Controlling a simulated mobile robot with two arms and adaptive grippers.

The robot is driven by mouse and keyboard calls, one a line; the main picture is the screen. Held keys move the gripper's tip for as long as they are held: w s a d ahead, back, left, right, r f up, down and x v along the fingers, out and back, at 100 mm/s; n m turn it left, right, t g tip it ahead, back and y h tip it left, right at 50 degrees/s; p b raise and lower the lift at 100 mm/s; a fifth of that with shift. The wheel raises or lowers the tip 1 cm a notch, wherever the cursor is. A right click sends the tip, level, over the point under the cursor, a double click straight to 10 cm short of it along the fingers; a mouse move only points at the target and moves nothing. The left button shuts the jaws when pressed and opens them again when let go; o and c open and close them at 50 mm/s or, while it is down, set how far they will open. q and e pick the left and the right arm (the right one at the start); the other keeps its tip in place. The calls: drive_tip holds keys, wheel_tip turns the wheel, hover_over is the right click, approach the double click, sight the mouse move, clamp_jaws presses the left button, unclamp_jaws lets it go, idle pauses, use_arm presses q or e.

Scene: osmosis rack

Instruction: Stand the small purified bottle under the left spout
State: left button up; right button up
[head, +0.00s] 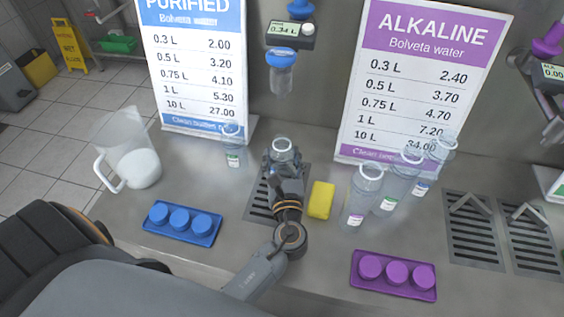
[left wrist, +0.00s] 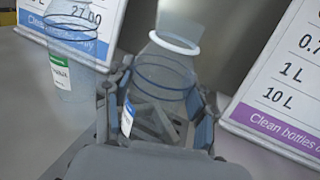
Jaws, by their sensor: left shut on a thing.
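My left gripper (head: 283,172) is shut on a small clear bottle (head: 283,147) over the left drain grate (head: 258,205). In the left wrist view the bottle (left wrist: 160,75) is between the fingers (left wrist: 160,115), roughly upright, with a white neck ring and a blue-edged label low on its side. The left spout (head: 282,58) is blue with a clear lower part, and hangs above and behind the bottle. The gripper hides the bottle's base in the head view, so I cannot tell whether it touches the grate. My right gripper is not in view.
A green-labelled bottle (head: 232,148) stands left of the gripper. A yellow sponge (head: 321,200) lies just right of it. Several clear bottles (head: 362,195) stand farther right. A jug (head: 130,150), blue caps (head: 181,220) and purple caps (head: 394,272) are on the counter.

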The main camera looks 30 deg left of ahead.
use_arm(q)
drive_tip(key=shift+r, duration=0.1)
drive_tip(key=o, duration=0.9)
drive_tip(key=shift+c, duration=0.2)
drive_tip(key=shift+s+d, duration=0.2)
drive_tip(key=shift+s, duration=0.15)
drive_tip(key=b+v, duration=0.2)
drive_tip(key=v, duration=0.8)
drive_tip(key=shift+s+d, duration=0.1)
drive_tip(key=shift+s, duration=0.1)
drive_tip(key=shift+s+d, duration=0.25)
drive_tip(key=shift+s, duration=0.1)
